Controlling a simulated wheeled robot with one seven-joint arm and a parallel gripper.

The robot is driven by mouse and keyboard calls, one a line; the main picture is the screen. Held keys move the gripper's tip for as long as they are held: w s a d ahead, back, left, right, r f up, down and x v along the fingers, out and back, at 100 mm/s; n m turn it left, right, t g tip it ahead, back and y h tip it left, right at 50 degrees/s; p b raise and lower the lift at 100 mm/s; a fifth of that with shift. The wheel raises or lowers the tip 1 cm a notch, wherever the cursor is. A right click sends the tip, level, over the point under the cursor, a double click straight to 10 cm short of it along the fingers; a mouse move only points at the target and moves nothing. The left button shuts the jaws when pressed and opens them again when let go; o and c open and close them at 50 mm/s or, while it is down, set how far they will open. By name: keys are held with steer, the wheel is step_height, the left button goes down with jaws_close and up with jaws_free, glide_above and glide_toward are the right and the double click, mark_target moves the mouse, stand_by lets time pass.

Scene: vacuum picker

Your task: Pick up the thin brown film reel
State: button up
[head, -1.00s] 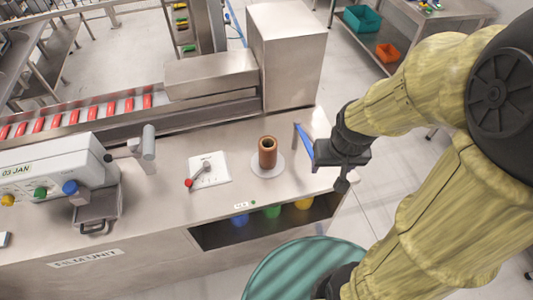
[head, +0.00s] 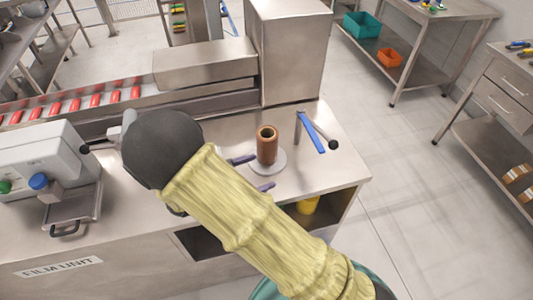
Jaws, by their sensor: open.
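The brown film reel (head: 267,146) is a narrow upright tube with an open dark top. It stands on a round pale disc (head: 280,166) on the steel counter. My gripper (head: 255,173) comes in from the left, its body mostly hidden behind my arm. Its two dark purplish fingers are spread apart and empty, pointing right. One fingertip is close to the reel's left side, the other lies over the front of the disc. I cannot tell whether either finger touches the reel.
A blue-handled stand or tool (head: 311,135) is right of the reel. A steel housing (head: 290,55) rises behind. A conveyor with red packs (head: 96,100) runs at the back left. A grey machine (head: 40,165) stands left. Brown-and-white rolls (head: 518,173) lie on the far right shelf.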

mark_target(259, 152)
steer(key=a+n+t, duration=0.1)
steer(key=a+t, duration=0.1)
steer(key=a+f+n+t, duration=0.1)
steer(key=a, duration=0.2)
steer(key=a+f+n+t+y+b, duration=0.1)
steer(key=a+n+t, duration=0.1)
steer(key=shift+s+a+t, duration=0.3)
steer(key=shift+s, duration=0.05)
steer(key=shift+d, duration=0.1)
steer(key=shift+r, duration=0.1)
steer(key=shift+w+d, duration=0.1)
steer(key=shift+w, duration=0.05)
steer(key=p+x, duration=0.2)
steer(key=x, duration=0.9)
steer(key=shift+w+d+p, duration=0.2)
steer(key=shift+w+p, duration=0.05)
steer(key=shift+p, duration=0.15)
steer(key=shift+d, duration=0.1)
